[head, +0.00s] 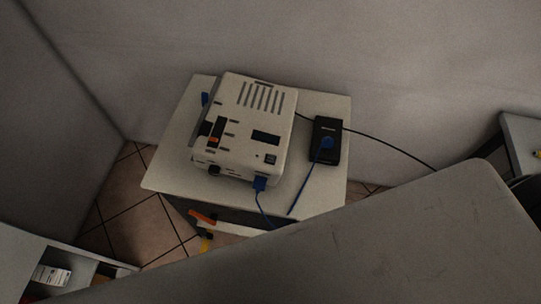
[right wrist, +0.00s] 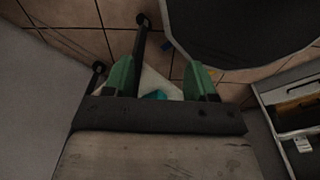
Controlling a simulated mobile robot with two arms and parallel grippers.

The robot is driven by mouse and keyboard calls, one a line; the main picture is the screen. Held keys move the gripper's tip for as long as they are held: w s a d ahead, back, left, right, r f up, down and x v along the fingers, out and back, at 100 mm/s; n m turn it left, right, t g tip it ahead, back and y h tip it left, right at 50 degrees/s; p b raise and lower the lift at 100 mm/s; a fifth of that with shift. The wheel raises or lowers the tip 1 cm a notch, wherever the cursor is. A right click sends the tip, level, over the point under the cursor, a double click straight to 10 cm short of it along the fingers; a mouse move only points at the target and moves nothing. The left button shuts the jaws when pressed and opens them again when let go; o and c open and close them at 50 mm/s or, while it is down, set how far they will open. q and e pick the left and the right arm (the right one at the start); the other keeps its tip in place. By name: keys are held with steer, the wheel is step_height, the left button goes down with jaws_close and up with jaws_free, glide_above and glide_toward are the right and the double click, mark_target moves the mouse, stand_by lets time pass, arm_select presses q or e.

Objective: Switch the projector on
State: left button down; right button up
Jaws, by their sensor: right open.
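The projector (head: 250,120), a whitish box with dark vent slots on top, sits on a small white table (head: 165,165). Its front side has small dark ports, and a blue plug (head: 259,184) meets its lower front edge. An orange-red spot shows at its left side; I cannot tell whether it is a switch. My right gripper (right wrist: 163,68) shows in the right wrist view with two green fingers apart, nothing between them that I can see held. It is not near the projector in any view. My left gripper is not in view.
A black box (head: 327,152) with a blue plug on it lies right of the projector; a black cable runs off right. A large grey surface (head: 400,240) covers the lower right. A shelf (head: 40,245) stands at lower left. Tiled floor (head: 130,200) shows left of the table.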

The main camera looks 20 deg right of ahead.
jaws_close()
steer(key=shift+d, duration=0.1)
stand_by(1.4)
